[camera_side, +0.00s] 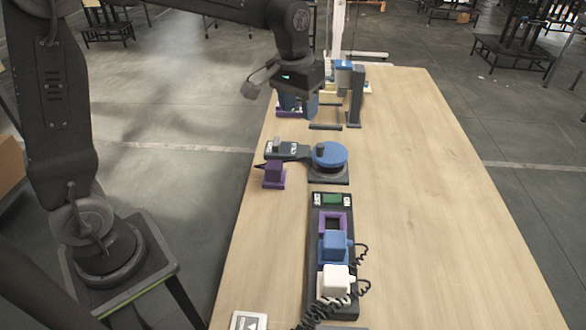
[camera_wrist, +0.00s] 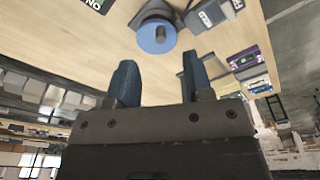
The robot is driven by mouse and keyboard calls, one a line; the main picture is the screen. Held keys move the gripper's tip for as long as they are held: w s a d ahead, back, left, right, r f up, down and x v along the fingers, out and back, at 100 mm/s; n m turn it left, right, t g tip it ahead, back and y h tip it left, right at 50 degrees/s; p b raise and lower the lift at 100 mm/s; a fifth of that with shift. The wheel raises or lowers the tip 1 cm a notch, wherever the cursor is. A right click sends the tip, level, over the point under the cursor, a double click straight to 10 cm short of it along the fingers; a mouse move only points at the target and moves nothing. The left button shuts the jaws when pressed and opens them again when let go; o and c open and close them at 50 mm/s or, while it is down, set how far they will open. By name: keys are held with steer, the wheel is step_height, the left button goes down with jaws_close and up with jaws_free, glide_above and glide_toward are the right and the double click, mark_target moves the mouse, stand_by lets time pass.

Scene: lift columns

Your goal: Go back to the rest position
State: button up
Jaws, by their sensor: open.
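My gripper (camera_wrist: 155,80) shows in the wrist view with its two blue-grey fingers apart and nothing between them. In the side view my gripper (camera_side: 298,103) hangs over the far end of the wooden table (camera_side: 440,200), in front of the lift columns. A dark upright column (camera_side: 355,95) stands just right of it, and a blue-topped column (camera_side: 343,75) is partly behind. My gripper hides part of that area, and I cannot tell whether it touches anything there.
A blue round disc (camera_side: 328,154) on a dark base sits mid-table, with a purple block (camera_side: 273,174) to its left. Nearer is a dark panel with a green display (camera_side: 332,199), a blue block (camera_side: 334,246) and a white block (camera_side: 335,279) with coiled cords. The table's right side is clear.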

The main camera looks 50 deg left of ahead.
steer(key=s+r+m+t, duration=0.1)
steer(key=s+t, duration=0.1)
steer(key=s, duration=0.9)
steer(key=s+r+m+t, duration=0.1)
steer(key=s+r+t, duration=0.1)
steer(key=s, duration=0.8)
steer(key=shift+s+d, duration=0.15)
steer(key=shift+s, duration=0.2)
